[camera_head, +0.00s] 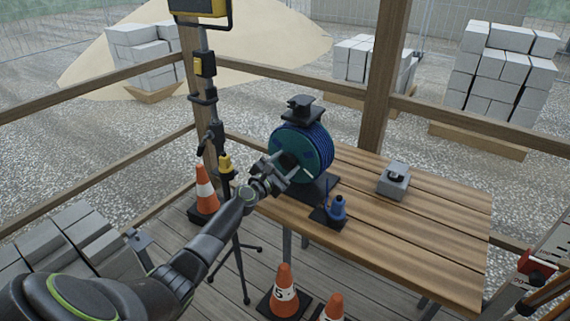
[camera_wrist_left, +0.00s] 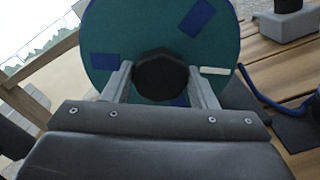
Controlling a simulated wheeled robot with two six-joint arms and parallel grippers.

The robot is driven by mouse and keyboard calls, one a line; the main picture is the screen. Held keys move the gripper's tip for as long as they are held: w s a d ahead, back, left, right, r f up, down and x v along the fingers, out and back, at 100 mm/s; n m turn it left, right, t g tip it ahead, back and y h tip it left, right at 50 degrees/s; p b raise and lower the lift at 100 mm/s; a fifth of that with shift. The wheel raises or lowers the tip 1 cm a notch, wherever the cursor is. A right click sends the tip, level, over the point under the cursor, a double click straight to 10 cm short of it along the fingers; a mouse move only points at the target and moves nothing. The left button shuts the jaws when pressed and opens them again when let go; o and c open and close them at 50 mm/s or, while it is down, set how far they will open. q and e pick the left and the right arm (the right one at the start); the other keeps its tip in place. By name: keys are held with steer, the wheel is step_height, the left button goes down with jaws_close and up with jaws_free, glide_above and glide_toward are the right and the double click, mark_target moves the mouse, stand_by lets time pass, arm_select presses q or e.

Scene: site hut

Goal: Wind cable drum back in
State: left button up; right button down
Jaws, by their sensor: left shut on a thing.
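The cable drum (camera_head: 309,154) stands upright on a dark base at the left end of the wooden table. It has a teal side disc with blue patches, and blue cable is wound behind the disc. In the left wrist view the disc (camera_wrist_left: 125,30) fills the upper middle. A dark faceted knob (camera_wrist_left: 160,75) sticks out from it, and a small whitish bar lies to the knob's right. My left gripper (camera_head: 285,169) is at the disc's face, shut on the dark knob, with one finger on each side of it. My right gripper is not in view.
A blue cable end (camera_head: 337,207) stands on a dark pad on the wooden table (camera_head: 420,212). A grey block with a black top (camera_head: 393,180) sits farther right. Traffic cones (camera_head: 284,291) stand on the floor in front. A tripod lamp stand (camera_head: 205,80) is left of the table.

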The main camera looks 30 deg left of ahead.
arm_select(q)
steer(key=shift+f, duration=0.15)
steer(key=o, duration=1.4)
steer(key=shift+s, duration=0.1)
steer(key=shift+s, duration=0.3)
steer(key=s+p, duration=0.1)
steer(key=s, duration=0.4)
steer(key=s+a+p, duration=0.1)
steer(key=s, duration=0.5)
steer(key=s+p, duration=0.1)
steer(key=s, duration=0.4)
steer(key=shift+s+a, duration=0.2)
steer(key=shift+s, duration=0.1)
